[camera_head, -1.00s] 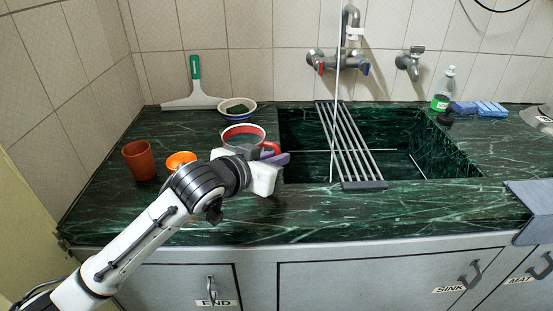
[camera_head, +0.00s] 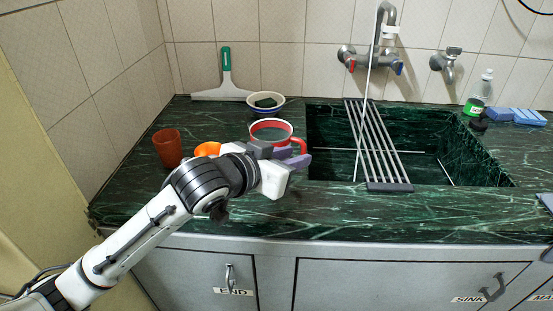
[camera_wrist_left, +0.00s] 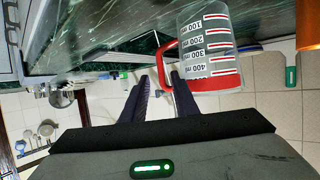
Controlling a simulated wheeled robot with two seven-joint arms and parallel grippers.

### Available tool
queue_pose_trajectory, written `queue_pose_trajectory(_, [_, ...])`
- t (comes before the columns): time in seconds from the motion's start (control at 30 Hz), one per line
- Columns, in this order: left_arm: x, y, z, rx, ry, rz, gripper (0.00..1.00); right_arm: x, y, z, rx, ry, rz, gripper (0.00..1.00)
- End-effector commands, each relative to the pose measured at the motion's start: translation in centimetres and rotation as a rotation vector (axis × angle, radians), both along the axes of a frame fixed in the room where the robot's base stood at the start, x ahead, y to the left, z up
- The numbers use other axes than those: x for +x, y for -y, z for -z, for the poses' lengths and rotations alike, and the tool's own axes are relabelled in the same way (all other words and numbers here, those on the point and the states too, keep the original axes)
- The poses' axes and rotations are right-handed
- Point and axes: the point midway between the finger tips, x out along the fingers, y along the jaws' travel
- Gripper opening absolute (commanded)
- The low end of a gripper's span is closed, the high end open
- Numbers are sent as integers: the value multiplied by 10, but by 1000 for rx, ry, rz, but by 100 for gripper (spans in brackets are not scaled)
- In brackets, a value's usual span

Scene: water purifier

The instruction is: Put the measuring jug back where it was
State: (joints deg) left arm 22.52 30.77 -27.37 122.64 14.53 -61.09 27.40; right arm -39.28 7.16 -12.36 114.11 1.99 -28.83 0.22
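The measuring jug (camera_head: 272,132) stands upright on the dark green counter, left of the sink. It is clear, with a red rim, base and handle (camera_head: 302,146). In the left wrist view the picture is upside down, and the jug (camera_wrist_left: 208,50) shows its ml scale. My left gripper (camera_head: 297,156) is at the near side of the jug, by its handle. In the wrist view the fingers (camera_wrist_left: 160,82) are apart, with the red handle at the gap between their tips. I cannot tell whether they touch it.
An orange-brown cup (camera_head: 167,148) and an orange bowl (camera_head: 207,149) stand left of the jug. A bowl with a dark sponge (camera_head: 266,104) and a squeegee (camera_head: 226,80) are behind. A rack (camera_head: 380,150) spans the sink (camera_head: 330,125). A soap bottle (camera_head: 478,95) stands right.

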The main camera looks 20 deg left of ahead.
Motion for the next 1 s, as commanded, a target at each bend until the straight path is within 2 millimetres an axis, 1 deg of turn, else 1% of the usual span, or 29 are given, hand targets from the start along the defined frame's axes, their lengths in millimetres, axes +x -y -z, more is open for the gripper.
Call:
queue_pose_trajectory(0.03, [-11, -3, -5, 2, 1, 1, 27, 0, 0, -1, 1, 0, 1, 31])
queue_pose_trajectory(0.2, [-41, -13, -18, 3, 0, 2, 27, -1, 1, -1, 0, -2, 2, 31])
queue_pose_trajectory(0.3, [-53, -17, -23, 0, 0, 0, 27, -1, 1, -2, 0, -2, 3, 31])
queue_pose_trajectory(0.4, [-60, -19, -26, 2, -1, -1, 27, -1, 2, -2, -1, -2, 4, 31])
queue_pose_trajectory(0.53, [-63, -20, -27, 0, -1, 0, 27, -1, 2, -2, 0, -1, 4, 31])
queue_pose_trajectory(1.0, [-63, -20, -27, 0, -1, 0, 27, 0, 3, -3, -3, -1, 4, 31])
